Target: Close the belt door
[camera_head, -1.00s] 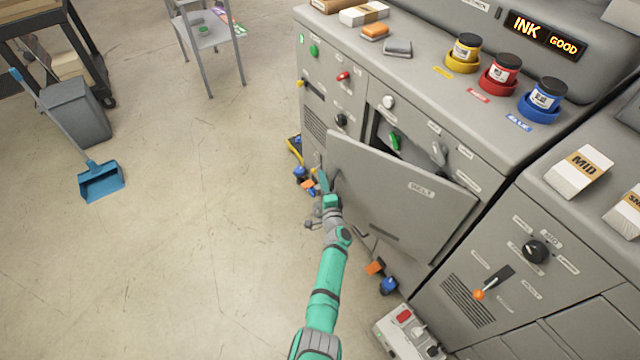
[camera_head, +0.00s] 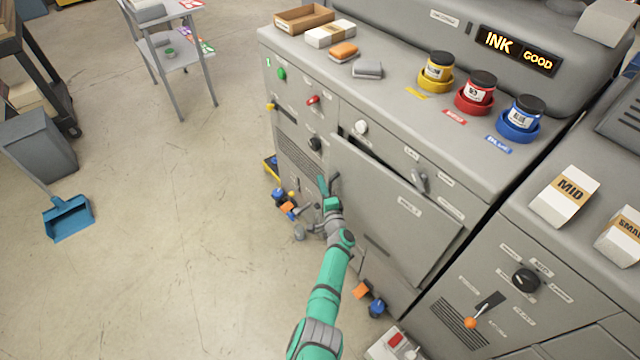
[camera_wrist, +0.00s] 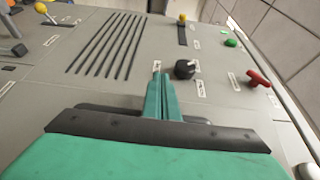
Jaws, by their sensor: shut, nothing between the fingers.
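The belt door (camera_head: 390,215) is a grey panel with a small label on the front of the grey machine. It stands slightly ajar, with a dark gap along its top and left edges. My gripper (camera_head: 328,185) is at the door's left edge, beside the dark handle there. I cannot tell whether it touches the door. In the wrist view my gripper (camera_wrist: 160,88) has its fingers together and empty, in front of the machine's panel near a black knob (camera_wrist: 185,69). The door cannot be made out in the wrist view.
Ink jars stand on the machine top: yellow (camera_head: 437,72), red (camera_head: 476,92) and blue (camera_head: 519,118). A grey lever (camera_head: 420,181) sits by the door's upper right. Orange and blue casters (camera_head: 368,299) are below. The floor at left is open, with a blue dustpan (camera_head: 68,218).

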